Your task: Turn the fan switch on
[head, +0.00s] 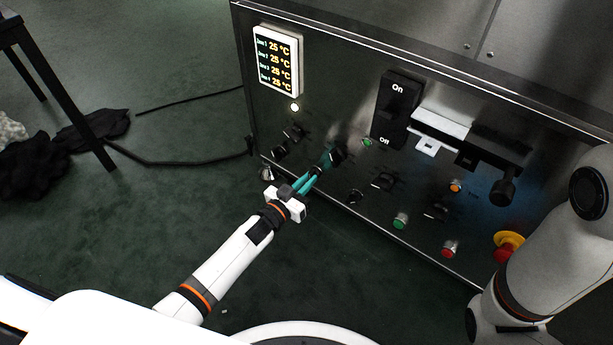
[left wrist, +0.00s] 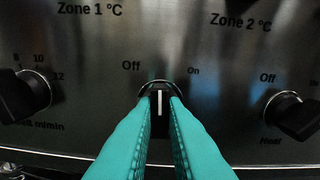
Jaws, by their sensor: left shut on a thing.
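A small black rotary switch (left wrist: 160,102) with a white pointer line sits on the metal panel, with "Off" at its upper left and "On" at its upper right. The pointer stands straight up, midway between the two labels. My left gripper (left wrist: 160,118) is shut on this switch, one teal finger on each side. In the head view the left gripper (head: 313,177) reaches the lower left part of the panel. Any name label under the switch is hidden by the fingers, so I cannot read whether it says fan. My right gripper is out of view.
A speed knob (left wrist: 24,94) is left of the held switch, and another Off/On switch (left wrist: 295,113) is right. The panel also has a temperature display (head: 276,60), a large On/Off switch (head: 396,108) and a red emergency button (head: 506,248). Dark cables lie on the floor.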

